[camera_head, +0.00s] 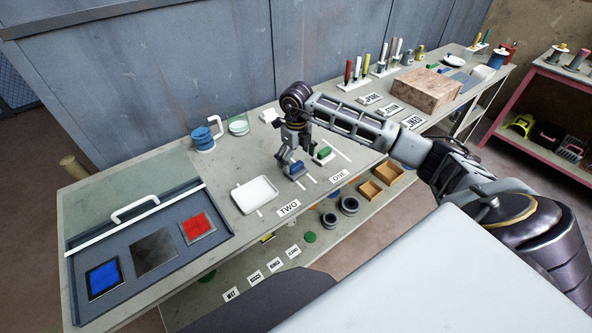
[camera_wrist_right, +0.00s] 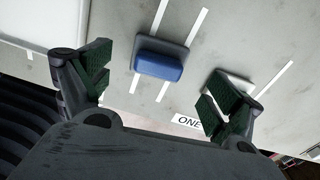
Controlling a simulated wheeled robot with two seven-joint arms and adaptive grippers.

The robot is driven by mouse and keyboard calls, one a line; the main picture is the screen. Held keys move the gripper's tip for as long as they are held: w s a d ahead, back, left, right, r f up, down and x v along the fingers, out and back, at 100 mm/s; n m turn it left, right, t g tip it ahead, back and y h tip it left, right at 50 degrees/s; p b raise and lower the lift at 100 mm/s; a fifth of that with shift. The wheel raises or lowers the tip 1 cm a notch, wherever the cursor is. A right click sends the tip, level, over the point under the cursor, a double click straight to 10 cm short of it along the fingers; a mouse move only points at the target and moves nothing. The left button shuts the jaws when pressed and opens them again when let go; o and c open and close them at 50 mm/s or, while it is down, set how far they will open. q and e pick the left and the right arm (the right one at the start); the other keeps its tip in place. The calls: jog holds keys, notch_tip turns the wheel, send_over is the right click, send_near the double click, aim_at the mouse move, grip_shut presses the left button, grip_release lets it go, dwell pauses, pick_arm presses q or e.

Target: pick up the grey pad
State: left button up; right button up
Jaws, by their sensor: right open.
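A blue block on a grey base (camera_head: 297,171) sits on the table beneath my right gripper (camera_head: 290,163). In the right wrist view the blue block (camera_wrist_right: 158,66) and its grey base (camera_wrist_right: 172,47) lie between and beyond the two fingers. The fingers are spread apart with nothing between them, and I cannot tell the exact height gap. A flat dark grey square (camera_head: 154,251) also lies in the panel at the left, between a blue square (camera_head: 104,278) and a red square (camera_head: 197,227). My left gripper is out of view.
A white tray (camera_head: 255,195) stands just left of my right gripper. A green-topped white block (camera_head: 324,154) is close on its right. A white-handled sliding cover (camera_head: 135,208) crosses the panel. A large brown block (camera_head: 430,87) is further right.

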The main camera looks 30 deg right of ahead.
aim_at(296, 165)
jog(key=shift+a+f, duration=0.1)
jog(key=shift+f, duration=1.75)
jog(key=shift+s, duration=0.1)
jog(key=c, duration=1.4)
